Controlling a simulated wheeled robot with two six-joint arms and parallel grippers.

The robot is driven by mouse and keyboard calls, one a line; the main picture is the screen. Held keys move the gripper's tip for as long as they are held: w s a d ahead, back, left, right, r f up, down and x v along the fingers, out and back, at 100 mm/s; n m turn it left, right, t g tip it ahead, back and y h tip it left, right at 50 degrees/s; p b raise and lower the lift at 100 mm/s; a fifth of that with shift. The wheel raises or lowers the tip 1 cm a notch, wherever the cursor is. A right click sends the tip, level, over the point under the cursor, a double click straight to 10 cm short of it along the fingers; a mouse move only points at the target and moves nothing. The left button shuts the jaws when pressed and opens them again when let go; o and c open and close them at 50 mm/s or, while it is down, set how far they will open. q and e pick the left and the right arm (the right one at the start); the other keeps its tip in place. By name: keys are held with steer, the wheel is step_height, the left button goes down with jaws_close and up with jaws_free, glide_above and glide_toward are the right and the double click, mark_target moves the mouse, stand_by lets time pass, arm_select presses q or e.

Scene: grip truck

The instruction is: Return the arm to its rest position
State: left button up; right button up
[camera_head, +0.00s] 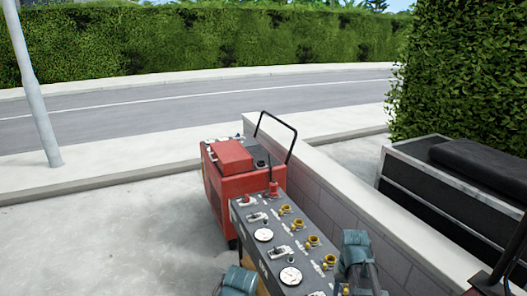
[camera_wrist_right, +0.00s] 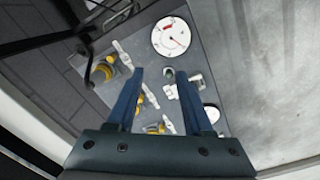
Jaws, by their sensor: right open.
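In the right wrist view, my right gripper (camera_wrist_right: 161,78) is open, with its two blue fingers apart and nothing between their tips. It is over a grey control panel (camera_wrist_right: 215,75) with a white round gauge (camera_wrist_right: 171,36), small levers and yellow valves (camera_wrist_right: 102,74). In the head view, the panel (camera_head: 248,222) runs down to the bottom edge, with gauges and a row of yellow valves (camera_head: 285,210). Teal parts of my arms show at the bottom, one on each side of the panel. No left gripper fingers show.
A red machine (camera_head: 225,190) with a black handle (camera_head: 291,147) stands behind the panel. A low block wall (camera_head: 320,190) runs along its right side. A dark box (camera_head: 440,190) is at the right. Open concrete (camera_head: 110,235) lies to the left, with a pole (camera_head: 33,90).

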steer(key=s+a+r+n, duration=0.1)
steer(key=s+a+n, duration=0.1)
steer(key=a, duration=0.4)
steer(key=s+a+n+p, duration=0.1)
steer(key=s+a+n, duration=0.1)
steer(key=s+a, duration=0.3)
steer(key=s+a+r+n+h+p, duration=0.1)
steer(key=s+a, duration=0.3)
steer(key=a, duration=0.5)
steer(key=shift+s+r+n, duration=0.15)
steer(key=shift+r+n, duration=0.15)
steer(key=shift+n, duration=0.1)
